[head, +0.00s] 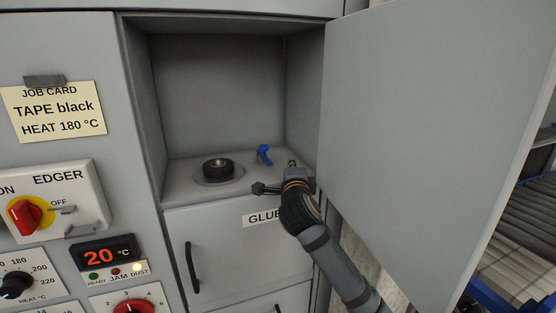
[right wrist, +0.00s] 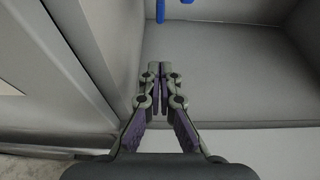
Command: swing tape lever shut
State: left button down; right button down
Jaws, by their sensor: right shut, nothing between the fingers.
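The tape lever (head: 264,154) is a small blue handle standing on the floor of the open compartment, right of the black tape roll (head: 218,168). The roll sits on a round grey plate. My right gripper (head: 291,164) reaches in over the compartment's front edge, a little right of the lever and nearer to me, apart from it. In the right wrist view my right gripper (right wrist: 161,66) has its fingers together with nothing between them. The blue lever (right wrist: 160,10) shows at the top edge there, beyond the fingertips and partly cut off. My left gripper is not in view.
The large grey door (head: 430,130) stands open on the right, beside my right arm. A drawer marked GLUE (head: 262,219) is below the compartment. The job card (head: 53,110) reads TAPE black, HEAT 180 °C. The edger switch (head: 27,215) and 20 °C display (head: 104,255) are at left.

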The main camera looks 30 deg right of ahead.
aim_at(278, 179)
jog(key=shift+w+d+r+p, duration=0.1)
jog(key=shift+w+d+p, duration=0.05)
jog(key=shift+w, duration=0.25)
jog(key=shift+w+d+r+p, duration=0.1)
jog(key=shift+w+d+p, duration=0.05)
jog(key=shift+w, duration=0.25)
jog(key=a, duration=0.1)
jog(key=a+p, duration=0.1)
jog(key=a, duration=0.1)
jog(key=shift+w+f, duration=0.1)
jog(key=shift+w, duration=0.15)
jog(key=shift+a+p, duration=0.3)
jog(key=shift+a, duration=0.15)
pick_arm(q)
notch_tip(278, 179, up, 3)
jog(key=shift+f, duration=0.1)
pick_arm(e)
jog(key=shift+d+f, duration=0.1)
jog(key=shift+w, duration=0.1)
